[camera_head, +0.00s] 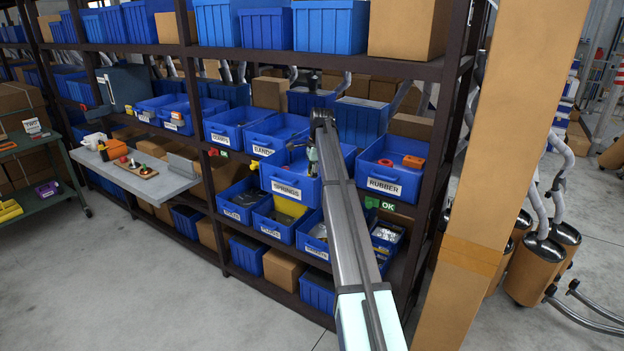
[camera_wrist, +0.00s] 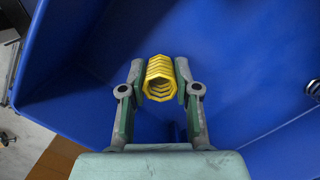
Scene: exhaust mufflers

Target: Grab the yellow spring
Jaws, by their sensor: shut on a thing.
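In the wrist view, the yellow spring (camera_wrist: 160,79) sits between the two fingertips of my gripper (camera_wrist: 160,84). Both fingers press on its sides, so the gripper is shut on it. Behind it is the blue inside of a bin (camera_wrist: 75,70). Whether the spring still touches the bin floor cannot be told. In the head view, my arm reaches to the blue bin labelled SPRINGS (camera_head: 287,190) on the middle shelf. The gripper (camera_head: 312,158) shows small at that bin, and the spring is not clear there.
The RUBBER bin (camera_head: 383,186) with orange pieces stands right of the SPRINGS bin. The BANDS bin (camera_head: 264,150) is left. Smaller bins sit on the shelf below. A dark shelf post (camera_head: 448,140) and a tan pillar (camera_head: 500,150) stand at right.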

